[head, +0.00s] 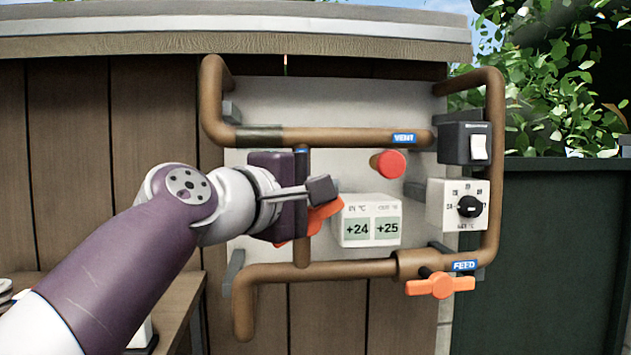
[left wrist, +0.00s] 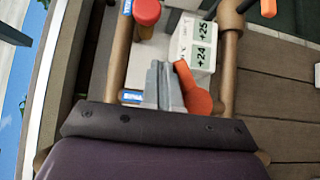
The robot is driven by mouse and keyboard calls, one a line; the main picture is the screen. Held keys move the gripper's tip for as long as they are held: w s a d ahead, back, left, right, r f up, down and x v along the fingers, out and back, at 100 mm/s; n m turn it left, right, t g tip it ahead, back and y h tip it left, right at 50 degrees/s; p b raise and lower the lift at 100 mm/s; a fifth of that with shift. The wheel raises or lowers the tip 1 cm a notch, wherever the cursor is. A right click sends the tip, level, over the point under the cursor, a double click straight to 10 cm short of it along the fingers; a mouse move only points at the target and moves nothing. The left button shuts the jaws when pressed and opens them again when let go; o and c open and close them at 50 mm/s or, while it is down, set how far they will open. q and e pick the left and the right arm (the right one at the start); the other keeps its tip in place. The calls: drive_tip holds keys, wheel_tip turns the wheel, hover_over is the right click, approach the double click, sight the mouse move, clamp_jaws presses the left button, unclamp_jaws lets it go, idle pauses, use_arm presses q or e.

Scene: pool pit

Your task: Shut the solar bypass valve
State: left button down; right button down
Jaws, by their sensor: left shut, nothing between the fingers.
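The bypass valve's orange handle (head: 322,216) is on the vertical pipe (head: 301,166) between the vent and feed pipes. It slants up to the right across the pipe and is partly hidden by my left gripper (head: 321,189). In the left wrist view, the handle (left wrist: 198,99) lies right beside the shut, empty fingers (left wrist: 162,82); I cannot tell whether they touch it. A blue label (left wrist: 132,97) beside the fingers is partly covered. My right gripper is not in view.
A display box (head: 370,221) reading +24 and +25 sits just right of the handle. A red knob (head: 390,164) sticks out above it. The feed valve's orange handle (head: 440,286) lies level at lower right. A switch box (head: 465,144) and dial box (head: 457,205) are at right.

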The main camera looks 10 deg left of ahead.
use_arm(q)
drive_tip(key=shift+w+d+f+m+g+y+p, duration=0.2)
drive_tip(key=shift+d+m+g+y+p, duration=0.25)
drive_tip(key=shift+m+g+p, duration=0.15)
drive_tip(key=shift+r, duration=0.1)
idle(1.1)
